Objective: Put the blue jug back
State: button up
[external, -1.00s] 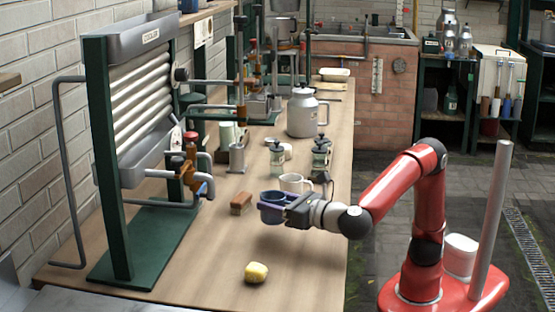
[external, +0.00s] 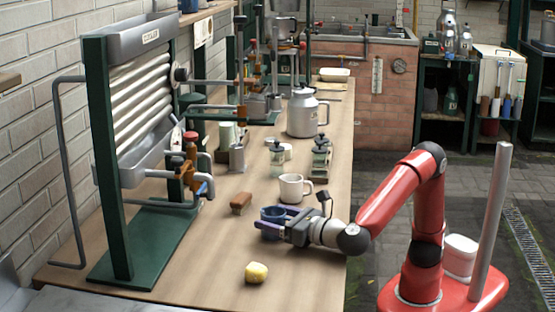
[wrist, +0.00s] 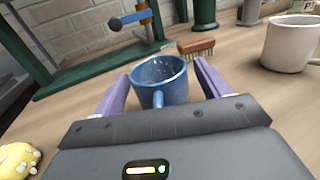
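The blue jug (external: 272,232), a small mug-like vessel with a handle, stands upright on the wooden bench top in front of the green-framed cooler. In the wrist view the jug (wrist: 160,83) is between my two purple fingers, its handle towards my palm and its inside speckled. My gripper (external: 280,219) reaches in from the right, low over the bench. In the wrist view the fingers of my gripper (wrist: 163,82) are apart on either side of the jug, with what looks like a narrow gap at its sides. Part of the jug's wall is hidden by the near finger.
A white mug (external: 292,187) stands behind the jug, and a brown brush (external: 241,203) lies to its left. A yellow lump (external: 256,272) lies nearer the front. The cooler (external: 140,205) with its tap stands at left.

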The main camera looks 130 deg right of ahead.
jog(key=shift+a+r, duration=0.15)
jog(key=v, duration=1.1)
jog(key=shift+s+a, duration=0.15)
jog(key=shift+a, duration=0.25)
